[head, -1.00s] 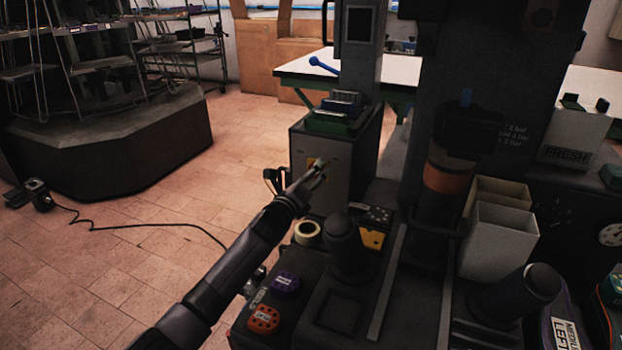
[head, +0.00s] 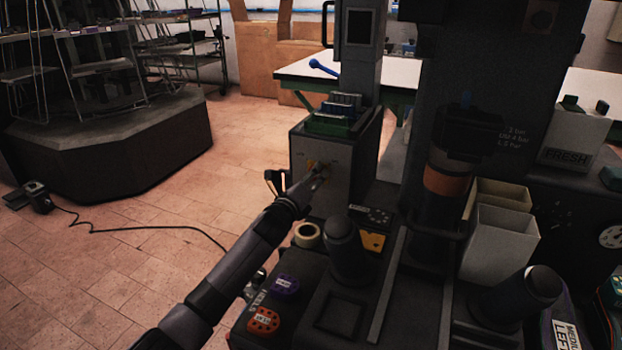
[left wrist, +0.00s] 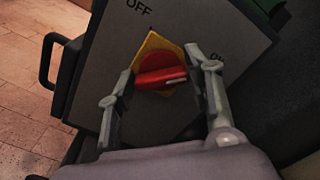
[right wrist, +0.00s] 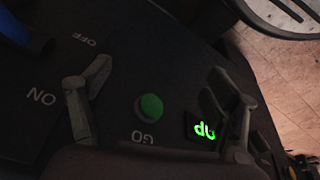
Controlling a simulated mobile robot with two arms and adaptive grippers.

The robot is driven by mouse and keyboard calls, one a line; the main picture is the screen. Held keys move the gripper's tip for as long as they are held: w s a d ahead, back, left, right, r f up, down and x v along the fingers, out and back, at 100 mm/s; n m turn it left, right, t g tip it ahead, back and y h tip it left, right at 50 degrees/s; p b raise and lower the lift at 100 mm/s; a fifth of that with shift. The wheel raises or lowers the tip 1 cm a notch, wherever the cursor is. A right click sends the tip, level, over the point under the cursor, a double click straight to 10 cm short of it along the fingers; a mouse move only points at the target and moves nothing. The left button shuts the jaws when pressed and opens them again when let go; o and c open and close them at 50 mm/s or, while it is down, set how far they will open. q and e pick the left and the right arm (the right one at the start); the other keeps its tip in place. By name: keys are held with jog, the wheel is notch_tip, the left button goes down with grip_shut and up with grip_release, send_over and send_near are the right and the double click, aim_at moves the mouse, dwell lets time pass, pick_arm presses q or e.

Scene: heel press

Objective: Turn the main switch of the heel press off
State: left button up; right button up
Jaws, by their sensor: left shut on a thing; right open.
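The main switch is a red knob (left wrist: 162,75) on a yellow plate (left wrist: 150,45), set in the front of a grey box (head: 330,190). In the left wrist view, OFF is printed at its upper left and ON at its right. The knob's grip bar lies nearly level there, its white mark at the right end, on the ON side. My left gripper (left wrist: 164,92) is shut on the knob, one finger at each end of the bar; it also shows in the head view (head: 321,172). My right gripper (right wrist: 160,105) is open above a dark control panel, its fingers either side of a green button (right wrist: 149,107).
The panel bears GO, ON and OFF labels and a lit green display (right wrist: 203,127). Below the grey box, a tape roll (head: 307,235) and a dark upright post (head: 345,250) stand on the press bed. Pale bins (head: 500,240) stand at right. The floor at left is mostly clear.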

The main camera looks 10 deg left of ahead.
pick_arm(q)
jog(key=shift+c, duration=0.8)
jog(key=shift+f+n+p, duration=0.2)
jog(key=shift+n+p, duration=1.45)
jog(key=shift+n, duration=2.9)
jog(key=shift+f+n+p, duration=0.2)
jog(key=shift+n+p, duration=1.4)
jog(key=shift+n, duration=2.95)
pick_arm(e)
jog(key=s+f, duration=0.3)
jog(key=f, duration=0.7)
jog(key=s+f+g, duration=0.1)
jog(key=s+f, duration=0.3)
jog(key=f, duration=0.6)
jog(key=shift+d+f, duration=0.2)
jog(key=shift+d, duration=0.15)
pick_arm(q)
jog(key=o, duration=1.1)
jog(key=shift+o, duration=0.2)
